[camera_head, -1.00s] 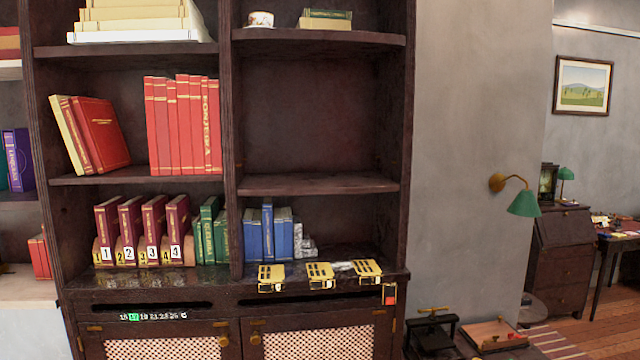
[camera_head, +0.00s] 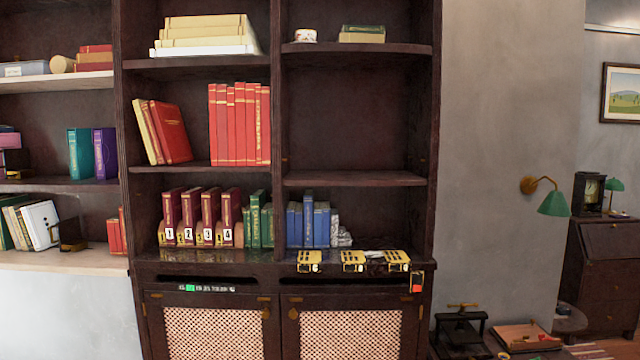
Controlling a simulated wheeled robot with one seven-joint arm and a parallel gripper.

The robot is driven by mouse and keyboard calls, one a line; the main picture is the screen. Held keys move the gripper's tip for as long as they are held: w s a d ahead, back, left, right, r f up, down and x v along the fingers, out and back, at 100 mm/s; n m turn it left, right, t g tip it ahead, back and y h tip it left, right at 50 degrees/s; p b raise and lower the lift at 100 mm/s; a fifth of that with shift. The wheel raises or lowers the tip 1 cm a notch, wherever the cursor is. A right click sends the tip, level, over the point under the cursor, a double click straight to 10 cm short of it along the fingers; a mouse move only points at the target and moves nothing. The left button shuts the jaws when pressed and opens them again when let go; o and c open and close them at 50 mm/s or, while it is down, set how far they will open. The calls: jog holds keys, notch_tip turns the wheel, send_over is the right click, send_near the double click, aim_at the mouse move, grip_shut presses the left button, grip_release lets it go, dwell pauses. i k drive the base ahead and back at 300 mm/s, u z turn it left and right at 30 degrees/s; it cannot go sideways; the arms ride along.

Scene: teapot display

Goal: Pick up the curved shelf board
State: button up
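A dark wooden bookcase holds several shelf boards. In its right column, an empty middle board (camera_head: 355,179) has a slightly bowed front edge. The upper right board (camera_head: 356,48) also looks bowed at the front, and a white cup (camera_head: 305,36) and a small stack of books (camera_head: 362,34) stand on it. I cannot tell which of these is the curved shelf board. Both look seated in the bookcase. My gripper is not in view.
Red books (camera_head: 239,124), numbered maroon books (camera_head: 201,208) and blue books (camera_head: 308,224) fill other shelves. Yellow metal pieces (camera_head: 353,260) lie on the lower ledge. A black press (camera_head: 460,328) stands at lower right. A green wall lamp (camera_head: 554,203) sticks out at right.

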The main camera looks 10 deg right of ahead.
aim_at(305, 178)
jog(key=u, duration=0.4)
jog(key=k, duration=0.9)
jog(key=z, duration=0.45)
jog(key=i, duration=0.7)
jog(key=z, duration=0.95)
jog(key=i, duration=0.95)
jog(key=u, duration=0.95)
jog(key=i, duration=0.8)
jog(key=u, duration=0.85)
